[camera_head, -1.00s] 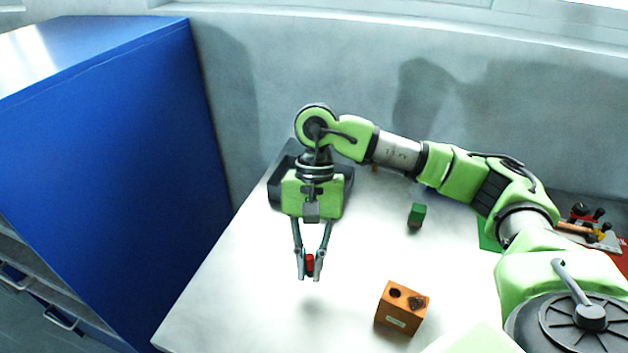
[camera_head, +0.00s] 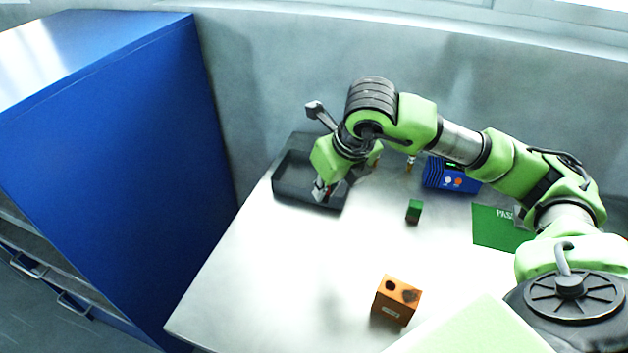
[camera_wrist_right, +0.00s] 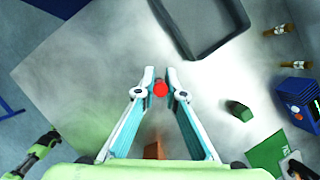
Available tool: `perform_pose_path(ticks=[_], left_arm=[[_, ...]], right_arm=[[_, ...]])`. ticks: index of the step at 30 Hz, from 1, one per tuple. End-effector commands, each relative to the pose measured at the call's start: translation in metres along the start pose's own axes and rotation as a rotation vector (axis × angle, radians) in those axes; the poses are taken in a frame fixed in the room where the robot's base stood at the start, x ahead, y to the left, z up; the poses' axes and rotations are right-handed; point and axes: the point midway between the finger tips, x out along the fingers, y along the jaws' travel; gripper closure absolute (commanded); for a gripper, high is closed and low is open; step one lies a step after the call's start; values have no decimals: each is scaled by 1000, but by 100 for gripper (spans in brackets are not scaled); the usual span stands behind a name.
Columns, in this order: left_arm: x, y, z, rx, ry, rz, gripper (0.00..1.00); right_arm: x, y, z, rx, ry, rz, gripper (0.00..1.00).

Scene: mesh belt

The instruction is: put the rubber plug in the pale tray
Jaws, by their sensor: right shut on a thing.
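My right gripper (camera_head: 320,194) is shut on a small red piece, which I take for the rubber plug (camera_wrist_right: 160,89). The plug sits between the fingertips, and its round red end shows in the right wrist view. The tray (camera_head: 285,195) that I see is dark grey, not pale; no pale tray shows. In the head view the fingers overlap the tray's front part. In the right wrist view the tray (camera_wrist_right: 205,50) lies beyond the fingertips (camera_wrist_right: 160,84). A green and black arm end at that view's lower left looks like my left gripper (camera_wrist_right: 45,143); its jaws are too small to read.
An orange block (camera_head: 392,310) with two dark holes stands near the table's front. A green block (camera_head: 414,211) stands mid-table. A blue box (camera_head: 450,180) with knobs and a green mat (camera_head: 492,226) lie to the right. The table's left front is clear.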

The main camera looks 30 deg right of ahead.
Motion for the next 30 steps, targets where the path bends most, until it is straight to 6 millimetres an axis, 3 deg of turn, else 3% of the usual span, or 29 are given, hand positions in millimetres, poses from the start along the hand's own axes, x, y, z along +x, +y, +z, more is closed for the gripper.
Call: perform_pose_path(ticks=[6,11,21,24,30], left_arm=[[-6,1,9,2,-14,2,52],[-2,0,14,3,-21,1,52],[11,-2,17,4,-23,-3,52],[27,-2,18,4,-23,-3,52],[37,-2,20,4,-23,-3,52]], right_arm=[[-11,-12,13,244,2,-100,100],[0,-24,22,296,5,-122,100],[60,-73,66,296,6,-120,100],[87,-82,67,293,7,-120,100],[111,-93,74,290,5,-119,100]])
